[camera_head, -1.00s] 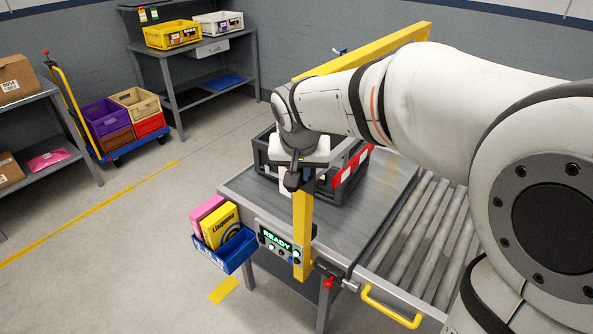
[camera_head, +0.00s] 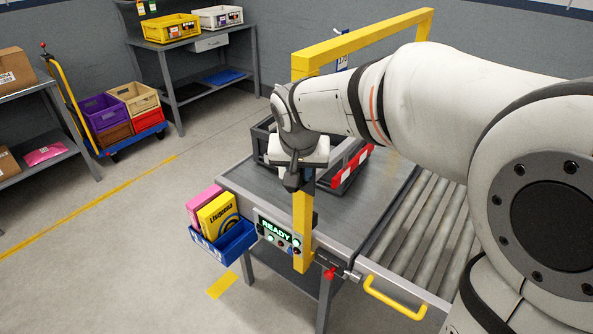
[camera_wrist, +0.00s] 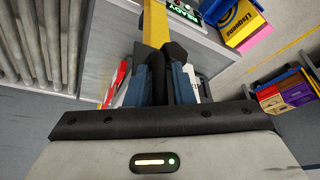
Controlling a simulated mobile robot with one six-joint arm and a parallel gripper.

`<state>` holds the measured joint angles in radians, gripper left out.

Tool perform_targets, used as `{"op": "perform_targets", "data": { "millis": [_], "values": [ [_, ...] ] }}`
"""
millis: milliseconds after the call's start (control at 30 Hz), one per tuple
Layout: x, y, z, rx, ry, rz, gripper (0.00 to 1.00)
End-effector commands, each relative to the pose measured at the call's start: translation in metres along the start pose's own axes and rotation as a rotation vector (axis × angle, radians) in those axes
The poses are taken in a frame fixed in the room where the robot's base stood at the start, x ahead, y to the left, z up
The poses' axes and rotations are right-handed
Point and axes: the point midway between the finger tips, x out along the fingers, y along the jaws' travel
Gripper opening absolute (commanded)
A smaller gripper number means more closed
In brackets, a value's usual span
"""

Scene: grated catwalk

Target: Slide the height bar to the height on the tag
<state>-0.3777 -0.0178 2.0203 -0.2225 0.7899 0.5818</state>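The height bar (camera_head: 351,166), striped red and white, runs under a yellow portal frame (camera_head: 304,225) over the conveyor. Part of it also shows left of the fingers in the wrist view (camera_wrist: 117,82). My gripper (camera_head: 295,182) is at the near yellow post, at the bar's near end. In the wrist view my gripper (camera_wrist: 168,75) has its fingers close together at a dark part in front of the post, which they largely hide. It appears shut on the bar's near end.
A dark crate (camera_head: 262,140) stands on the table behind the post. A panel reading READY (camera_head: 275,230) and a blue bin (camera_head: 225,243) with boxes are on the near side. A red knob (camera_head: 330,273) and yellow handle (camera_head: 395,303) are at the front right, beside the rollers (camera_head: 425,225).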

Motion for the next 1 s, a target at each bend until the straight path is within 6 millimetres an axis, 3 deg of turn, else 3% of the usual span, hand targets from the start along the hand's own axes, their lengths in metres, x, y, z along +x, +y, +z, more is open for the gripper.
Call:
{"op": "perform_targets", "data": {
  "millis": [167,600,1000],
  "values": [
    [-0.006,0.0,-0.001,0.0,0.002,0.0,0.22],
    [-0.071,0.0,-0.001,0.0,0.002,-0.002,0.22],
    [-0.078,0.0,-0.001,0.0,0.0,0.0,0.22]
  ]
}}
